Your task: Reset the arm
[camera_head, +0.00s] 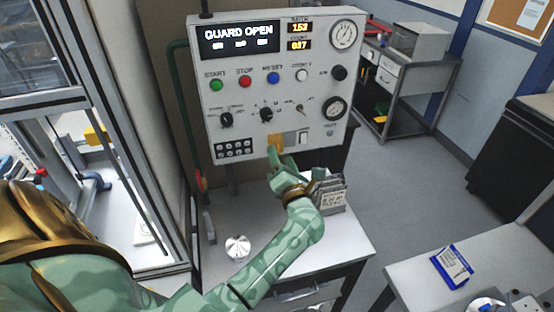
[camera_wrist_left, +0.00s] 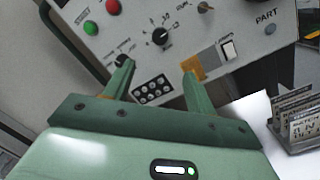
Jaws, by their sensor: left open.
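My left arm (camera_head: 290,240) comes in from the lower left in the head view and reaches up to a control panel (camera_head: 225,100). My left gripper (camera_head: 282,160) is open and empty, close to the panel's lower edge. In the left wrist view its two fingers (camera_wrist_left: 158,85) stand apart, with the panel's keypad (camera_wrist_left: 153,90) showing between them. A yellow-orange plate (camera_wrist_left: 193,68) shows behind the right finger. The panel display reads GUARD OPEN. The panel carries a green START button (camera_head: 216,85), a red STOP button (camera_head: 245,82) and a blue RESET button (camera_head: 273,78).
A rack of grey cards (camera_head: 331,195) stands on the white bench (camera_head: 345,240) beside my wrist. A shiny round metal part (camera_head: 237,247) lies on the bench. A glazed machine enclosure is at left. A blue box (camera_head: 452,266) lies on another table at lower right. Floor between is clear.

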